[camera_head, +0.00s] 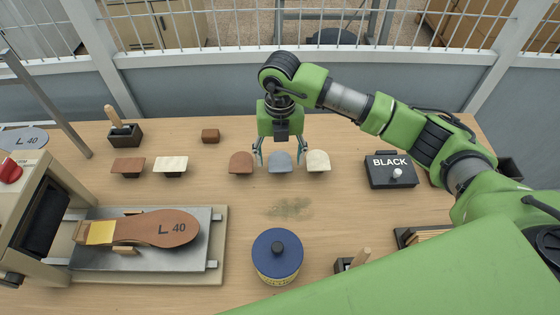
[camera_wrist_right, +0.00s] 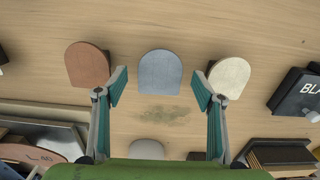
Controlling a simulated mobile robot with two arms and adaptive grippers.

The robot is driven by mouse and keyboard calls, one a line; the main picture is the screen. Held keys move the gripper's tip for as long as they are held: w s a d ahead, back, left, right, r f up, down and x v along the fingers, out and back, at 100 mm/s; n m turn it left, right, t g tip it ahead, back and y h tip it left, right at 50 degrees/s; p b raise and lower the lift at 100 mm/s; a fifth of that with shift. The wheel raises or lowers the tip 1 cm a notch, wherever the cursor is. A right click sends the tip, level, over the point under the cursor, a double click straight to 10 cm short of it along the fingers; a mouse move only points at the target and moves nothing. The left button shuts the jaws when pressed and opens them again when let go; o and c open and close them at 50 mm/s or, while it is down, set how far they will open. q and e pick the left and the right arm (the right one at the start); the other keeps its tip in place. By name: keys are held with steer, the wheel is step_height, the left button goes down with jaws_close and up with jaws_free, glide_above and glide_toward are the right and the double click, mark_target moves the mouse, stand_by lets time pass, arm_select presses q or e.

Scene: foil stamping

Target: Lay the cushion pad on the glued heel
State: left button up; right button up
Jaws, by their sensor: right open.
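Three heel-shaped pads lie in a row on the table: a brown one (camera_head: 241,163), a blue-grey one (camera_head: 280,162) and a cream one (camera_head: 317,161). My right gripper (camera_head: 279,158) is open over the blue-grey pad. In the right wrist view the blue-grey pad (camera_wrist_right: 160,72) lies ahead between the open fingers, with the brown pad (camera_wrist_right: 88,64) and the cream pad (camera_wrist_right: 229,77) beyond either finger. A brown insole marked L 40 (camera_head: 165,228) lies on the metal plate (camera_head: 200,255), with a yellowish heel area (camera_head: 100,232) at its left end. My left gripper is not in view.
A blue round tin (camera_head: 277,262) stands front centre. A black box labelled BLACK (camera_head: 390,172) is at right. Small brown and cream pieces on black stands (camera_head: 129,166) are at left. A beige machine (camera_head: 35,205) stands at the left edge. A greenish stain (camera_head: 289,208) marks the otherwise clear middle.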

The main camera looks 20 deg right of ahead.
steer(key=shift+f, duration=0.2)
steer(key=shift+c, duration=0.3)
steer(key=c, duration=0.8)
steer(key=shift+o, duration=0.2)
